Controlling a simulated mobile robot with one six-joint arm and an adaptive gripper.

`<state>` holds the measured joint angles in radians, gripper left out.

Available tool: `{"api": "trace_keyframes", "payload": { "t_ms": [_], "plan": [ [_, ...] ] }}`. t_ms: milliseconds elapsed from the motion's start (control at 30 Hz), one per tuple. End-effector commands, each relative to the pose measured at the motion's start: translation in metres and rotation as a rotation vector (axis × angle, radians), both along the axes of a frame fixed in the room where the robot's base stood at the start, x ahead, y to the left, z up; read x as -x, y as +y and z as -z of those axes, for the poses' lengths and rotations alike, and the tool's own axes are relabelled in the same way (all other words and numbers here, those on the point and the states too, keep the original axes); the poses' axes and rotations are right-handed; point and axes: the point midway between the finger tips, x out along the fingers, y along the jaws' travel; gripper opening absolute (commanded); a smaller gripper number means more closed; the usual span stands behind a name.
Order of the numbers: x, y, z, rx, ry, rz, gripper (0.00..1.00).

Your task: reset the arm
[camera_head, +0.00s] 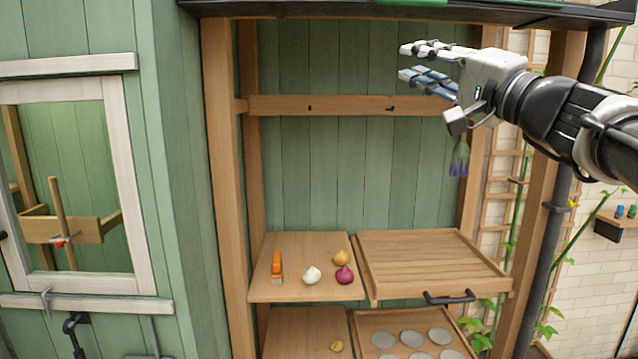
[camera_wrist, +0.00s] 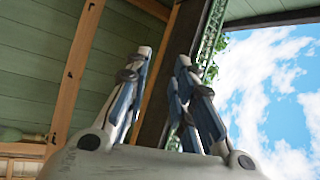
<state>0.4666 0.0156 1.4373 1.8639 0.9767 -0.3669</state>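My gripper (camera_head: 408,62) is raised at the upper right in the head view, in front of the open wooden shelf unit and well above its boards. Its fingers point left and are spread apart, with nothing between them. In the wrist view my gripper (camera_wrist: 160,95) shows its two fingers apart, with a dark post and the roof edge behind them. The gripper touches nothing that I can see.
A left shelf board (camera_head: 300,240) holds an orange-handled tool (camera_head: 276,266), a white bulb (camera_head: 312,275), a yellow onion (camera_head: 341,257) and a red onion (camera_head: 344,275). A tray with a black handle (camera_head: 450,298) is beside it, empty. Several grey discs (camera_head: 411,338) lie below. Dried flowers (camera_head: 459,160) hang under my wrist.

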Motion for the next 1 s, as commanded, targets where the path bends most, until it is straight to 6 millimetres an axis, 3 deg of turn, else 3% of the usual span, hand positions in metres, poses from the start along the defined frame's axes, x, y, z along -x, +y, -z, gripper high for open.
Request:
{"api": "trace_keyframes", "payload": {
  "t_ms": [33,200,400,533,700,833,1000],
  "plan": [
    [0.009,0.026,0.025,0.064,0.066,-0.023,0.23],
    [0.051,0.089,0.132,0.318,0.312,-0.086,0.23],
    [0.13,0.122,0.261,0.65,0.557,-0.149,0.23],
    [0.191,0.119,0.34,0.889,0.69,-0.18,0.23],
    [0.266,0.09,0.426,1.209,0.812,-0.198,0.23],
    [0.302,0.064,0.465,1.393,0.858,-0.198,0.23],
    [0.319,0.047,0.483,1.499,0.876,-0.194,0.23]
  ]
}}
